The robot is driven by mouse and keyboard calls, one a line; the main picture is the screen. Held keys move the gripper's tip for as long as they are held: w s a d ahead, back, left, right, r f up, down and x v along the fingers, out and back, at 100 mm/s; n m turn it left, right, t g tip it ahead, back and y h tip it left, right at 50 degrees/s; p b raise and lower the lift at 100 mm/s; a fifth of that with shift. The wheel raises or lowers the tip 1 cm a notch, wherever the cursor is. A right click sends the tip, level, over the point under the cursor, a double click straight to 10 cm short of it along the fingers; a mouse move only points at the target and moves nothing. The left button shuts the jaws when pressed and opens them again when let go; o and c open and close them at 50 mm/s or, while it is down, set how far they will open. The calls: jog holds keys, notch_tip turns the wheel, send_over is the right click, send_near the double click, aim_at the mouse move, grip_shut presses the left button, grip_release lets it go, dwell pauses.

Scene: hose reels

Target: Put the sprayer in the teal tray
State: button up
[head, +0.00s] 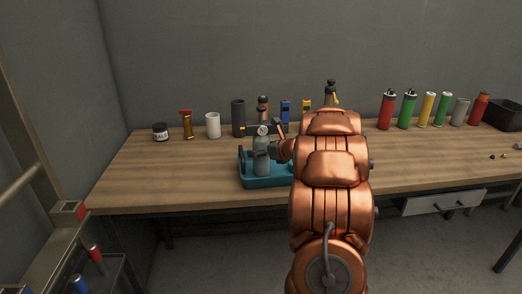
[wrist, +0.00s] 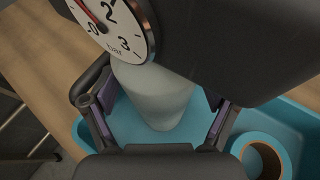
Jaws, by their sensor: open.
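The sprayer (head: 261,142) appears as a pale grey bottle with a round white dial at its top. It stands upright within the outline of the teal tray (head: 268,183) on the bench. In the wrist view the sprayer (wrist: 157,95) shows its pale body and its dial, with the blue-green tray floor (wrist: 125,125) below. I cannot tell for sure whether its base touches the floor. My gripper (wrist: 160,105) is open, with one finger on each side of the body and gaps visible. In the head view my arm partly hides the tray's right side.
A tape roll (wrist: 262,158) lies in the tray. A dark bottle with a yellow trigger (head: 331,92) stands at the back, among other upright items. A white cup (head: 213,126) and a black cylinder (head: 238,118) stand behind left. The bench front left is clear.

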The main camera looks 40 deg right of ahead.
jog(key=shift+r, duration=0.2)
jog(key=b+v, duration=0.2)
jog(key=v, duration=1)
